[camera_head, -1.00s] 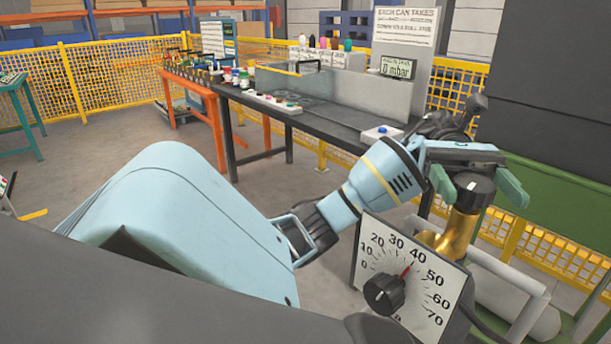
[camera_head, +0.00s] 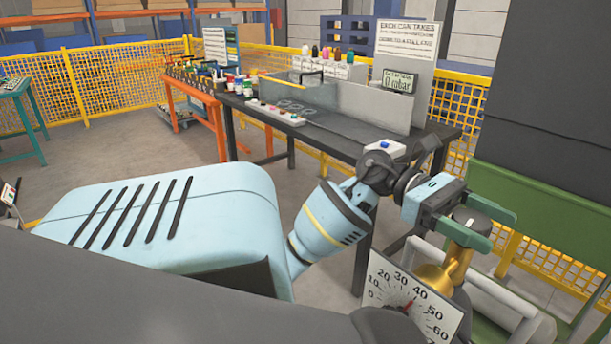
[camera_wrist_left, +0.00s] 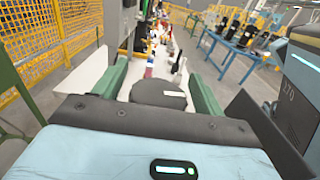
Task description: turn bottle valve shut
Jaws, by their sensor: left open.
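The bottle valve is a dark round knob (camera_head: 470,221) with a small white mark, on top of a brass valve body (camera_head: 442,275) at the right. My left gripper (camera_head: 500,232) is at the knob. Its two green fingers are open, one on each side of it. In the left wrist view, the dark knob (camera_wrist_left: 160,94) sits between the green fingers (camera_wrist_left: 160,92), with a gap visible at least on one side. I cannot tell whether either finger touches it. My right gripper is not in view.
A white dial plate (camera_head: 395,290) with a red pointer stands below the valve, partly covered. Behind is a dark workbench (camera_head: 335,135) with a display reading 0 mbar (camera_head: 397,82). A yellow mesh fence (camera_head: 105,85) runs behind. Open floor (camera_head: 100,165) lies left.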

